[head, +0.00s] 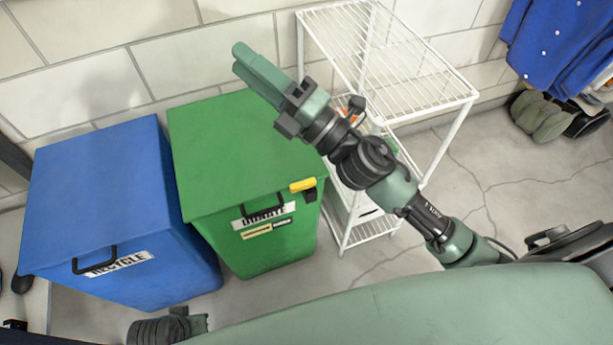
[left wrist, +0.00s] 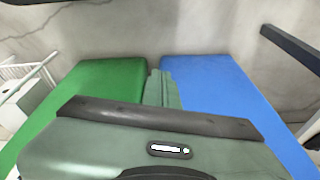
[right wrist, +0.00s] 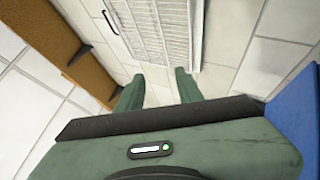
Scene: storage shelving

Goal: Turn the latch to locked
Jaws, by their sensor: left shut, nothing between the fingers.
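The latch (head: 302,185) has a yellow handle and a dark mount at the front right edge of the green bin (head: 232,150). Its handle lies roughly along the lid edge. My right gripper (head: 242,58) is above and behind the green bin lid, apart from the latch. In the right wrist view its fingers (right wrist: 158,90) are spread and empty, facing a wall. My left gripper (left wrist: 160,88) is shut and empty in the left wrist view, over the gap between the bins. The latch does not show in either wrist view.
A blue recycle bin (head: 100,205) stands left of the green bin. A white wire shelf (head: 385,60) stands close on its right, partly behind my right arm. Blue clothing (head: 555,45) hangs at the far right. Cracked floor (head: 480,160) is clear right of the shelf.

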